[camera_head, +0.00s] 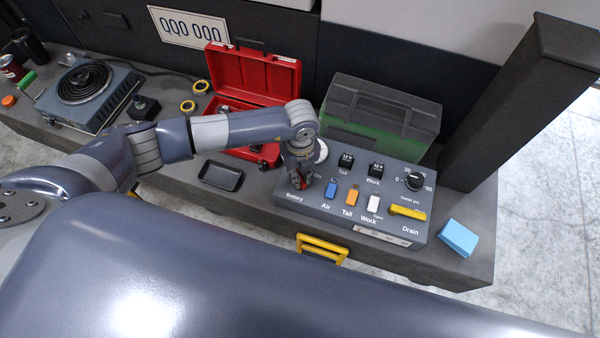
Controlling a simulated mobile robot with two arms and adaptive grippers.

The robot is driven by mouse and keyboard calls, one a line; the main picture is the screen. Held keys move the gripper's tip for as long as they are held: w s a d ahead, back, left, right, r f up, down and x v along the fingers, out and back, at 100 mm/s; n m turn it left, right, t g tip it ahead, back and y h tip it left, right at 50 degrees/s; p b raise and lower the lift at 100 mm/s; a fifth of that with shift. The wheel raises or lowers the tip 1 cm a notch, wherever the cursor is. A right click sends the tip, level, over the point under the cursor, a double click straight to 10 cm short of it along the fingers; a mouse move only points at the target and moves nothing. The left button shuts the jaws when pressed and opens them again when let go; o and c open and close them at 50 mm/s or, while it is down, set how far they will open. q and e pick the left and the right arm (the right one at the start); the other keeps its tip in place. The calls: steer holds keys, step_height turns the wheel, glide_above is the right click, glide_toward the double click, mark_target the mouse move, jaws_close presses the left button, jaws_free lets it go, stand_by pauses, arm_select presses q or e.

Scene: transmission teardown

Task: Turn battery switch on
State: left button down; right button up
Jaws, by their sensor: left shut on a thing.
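The grey control panel (335,221) sits on the bench at the right of centre. Its labels read Battery, Air, Tail, Work and Drain. My left gripper (303,186) points down at the panel's left end, by the Battery label (296,197). It is shut on the battery switch, a red part of which (302,181) shows between the fingers; the gripper hides most of the switch. The word "On" shows just right of the gripper. My right gripper is not in the view.
Blue, orange and white switches, a black knob (413,181) and a yellow Drain handle (408,212) are on the same panel. An open red toolbox (252,72) and a green-grey case (380,108) stand behind. A blue block (459,237) lies right of the panel.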

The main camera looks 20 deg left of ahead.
arm_select(q)
steer(key=m+b, duration=0.3)
steer(key=m, duration=0.2)
steer(key=shift+f+b, duration=0.2)
steer(key=shift+b, duration=0.1)
steer(key=m+b, duration=0.3)
steer(key=shift+m, duration=0.4)
steer(key=m+b, duration=0.4)
steer(key=m, duration=0.1)
steer(key=shift+b, duration=0.4)
steer(key=shift+r+m+b, duration=0.2)
steer(key=shift+m+b, duration=1.4)
steer(key=shift+m, duration=0.4)
steer(key=c, duration=1.6)
jaws_free()
steer(key=shift+r, duration=0.1)
